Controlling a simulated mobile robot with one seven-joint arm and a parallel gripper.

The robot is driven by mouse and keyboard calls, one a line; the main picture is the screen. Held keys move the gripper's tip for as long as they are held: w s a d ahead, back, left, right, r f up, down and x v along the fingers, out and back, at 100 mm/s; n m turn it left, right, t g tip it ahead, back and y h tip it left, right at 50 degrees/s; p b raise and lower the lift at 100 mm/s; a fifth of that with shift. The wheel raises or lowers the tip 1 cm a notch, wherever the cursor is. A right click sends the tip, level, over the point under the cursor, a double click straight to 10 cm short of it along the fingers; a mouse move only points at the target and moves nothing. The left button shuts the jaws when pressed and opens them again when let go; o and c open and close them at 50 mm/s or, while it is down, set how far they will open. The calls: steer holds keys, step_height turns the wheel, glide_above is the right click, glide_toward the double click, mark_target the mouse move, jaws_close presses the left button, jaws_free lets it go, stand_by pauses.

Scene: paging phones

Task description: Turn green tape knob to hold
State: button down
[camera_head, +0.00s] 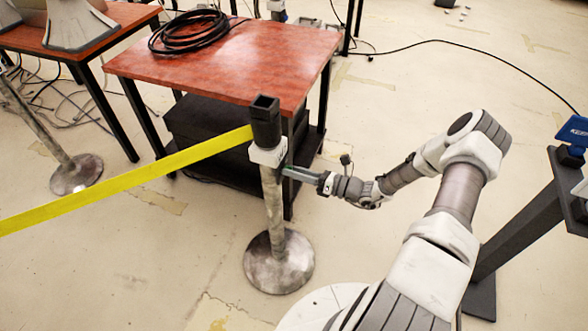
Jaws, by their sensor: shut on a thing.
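A barrier post (274,205) stands upright on a round metal base (279,262). It has a black head (265,122) and a white collar (268,155) below it. Yellow tape (130,180) runs from the head to the left edge of the view. My gripper (290,171) comes in from the right, level with the lower side of the collar, and is shut at the post's right side. A greenish tint shows at the fingers, where the green tape knob seems to be held. The knob is too small and covered to tell its turn position.
A red-topped table (225,65) with a coiled black cable (190,32) stands close behind the post. Another post (35,125) and table are at left. A dark stand (535,215) is at right. The floor in front is open.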

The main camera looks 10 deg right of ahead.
steer(key=shift+m, duration=1.4)
steer(key=shift+f, duration=0.1)
steer(key=c, duration=0.5)
jaws_free()
steer(key=shift+c, duration=0.2)
steer(key=p+v, duration=0.1)
steer(key=v, duration=1.6)
steer(key=shift+s+d, duration=0.15)
steer(key=shift+d, duration=0.05)
